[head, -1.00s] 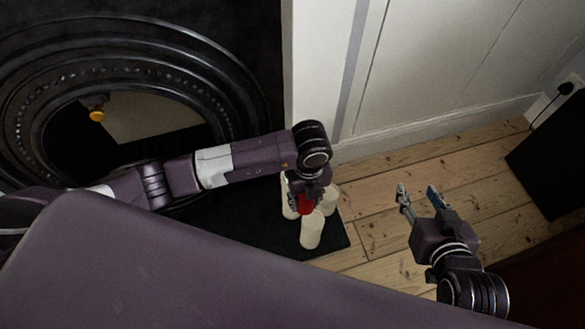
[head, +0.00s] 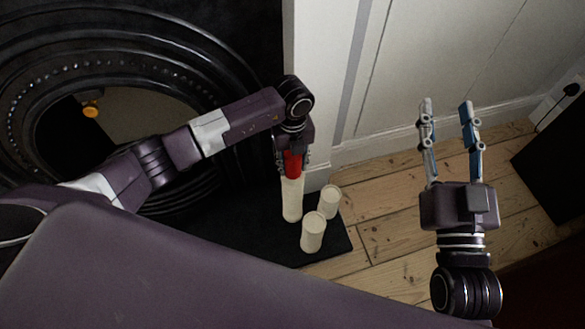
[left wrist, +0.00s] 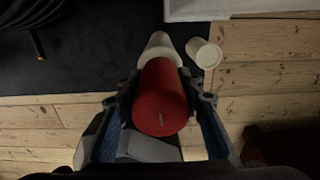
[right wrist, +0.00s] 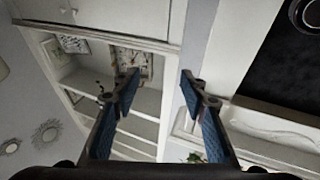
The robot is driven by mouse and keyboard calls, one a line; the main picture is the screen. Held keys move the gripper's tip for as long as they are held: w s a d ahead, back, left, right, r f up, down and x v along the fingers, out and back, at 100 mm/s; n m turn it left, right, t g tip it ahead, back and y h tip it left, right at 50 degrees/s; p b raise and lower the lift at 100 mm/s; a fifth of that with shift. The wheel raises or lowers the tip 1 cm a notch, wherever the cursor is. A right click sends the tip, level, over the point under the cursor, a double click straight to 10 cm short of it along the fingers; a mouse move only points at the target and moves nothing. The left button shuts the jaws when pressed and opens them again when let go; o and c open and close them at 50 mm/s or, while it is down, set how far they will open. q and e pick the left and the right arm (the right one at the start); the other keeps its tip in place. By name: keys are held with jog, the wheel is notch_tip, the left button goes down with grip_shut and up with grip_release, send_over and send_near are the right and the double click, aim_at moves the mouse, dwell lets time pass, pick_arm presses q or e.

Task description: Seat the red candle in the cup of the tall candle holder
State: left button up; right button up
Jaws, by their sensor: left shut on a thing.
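My left gripper (head: 293,160) is shut on the red candle (head: 293,163). It holds the candle roughly upright in line with the tall cream candle holder (head: 291,202) on the black hearth slab. In the head view the candle's lower end meets the holder's top; I cannot tell whether it is in the cup or just above it. The left wrist view shows the candle (left wrist: 160,98) between the fingers, hiding the holder's cup. My right gripper (head: 446,107) is open and empty above the floorboards at the right; its fingers also show apart in the right wrist view (right wrist: 158,82).
Two shorter cream holders stand close to the tall one's right: a front one (head: 313,233) and a rear one (head: 329,202). The black hearth slab (head: 265,230) ends beside them. A white panelled wall (head: 420,70) rises behind. Floorboards (head: 385,215) between hearth and right arm are clear.

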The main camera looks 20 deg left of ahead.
pick_arm(q)
notch_tip(320, 180, down, 2)
jog(key=shift+b, duration=0.3)
pick_arm(e)
jog(key=r, duration=0.1)
jog(key=s+r+t, duration=0.1)
jog(key=r, duration=0.1)
jog(key=r+t+y, duration=0.1)
jog(key=shift+s+r, duration=0.3)
pick_arm(q)
jog(key=shift+f, duration=0.1)
jog(key=o, duration=1.3)
pick_arm(e)
jog(key=shift+s+r+t, duration=0.15)
jog(key=shift+r+t, duration=0.1)
jog(key=shift+t, duration=0.15)
jog(key=shift+a, duration=0.1)
